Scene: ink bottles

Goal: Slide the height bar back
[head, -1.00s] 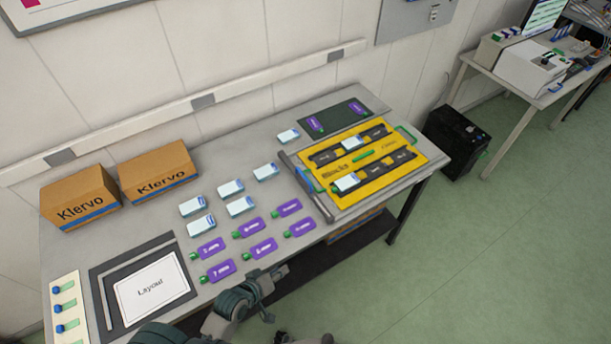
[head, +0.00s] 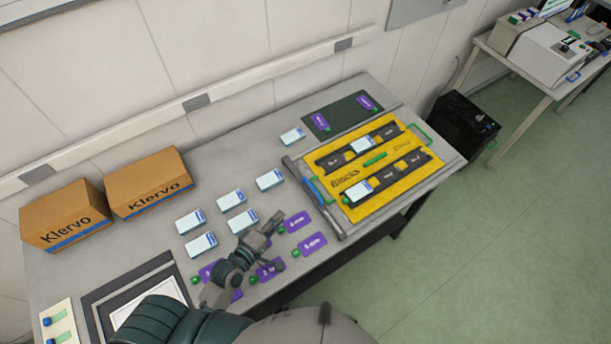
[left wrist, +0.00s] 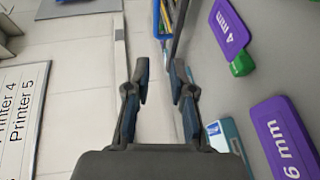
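A grey bar (head: 311,200) lies along the left end of the yellow board (head: 349,196), with a blue strip (head: 319,189) beside it. I take this bar to be the height bar, but no label on it is readable. My left gripper (head: 273,225) is over the purple tags, to the left of the bar and apart from it. In the left wrist view the two fingers (left wrist: 160,75) are spread with nothing between them. Blue and yellow parts show beyond the fingertips there. My right gripper is not in view.
Several purple tags (head: 312,244) with green ends lie under and around my left arm. Several white-and-blue boxes (head: 229,200) stand behind it. Two cardboard boxes (head: 148,182) are at the back left. A dark mat (head: 340,117) lies behind the board.

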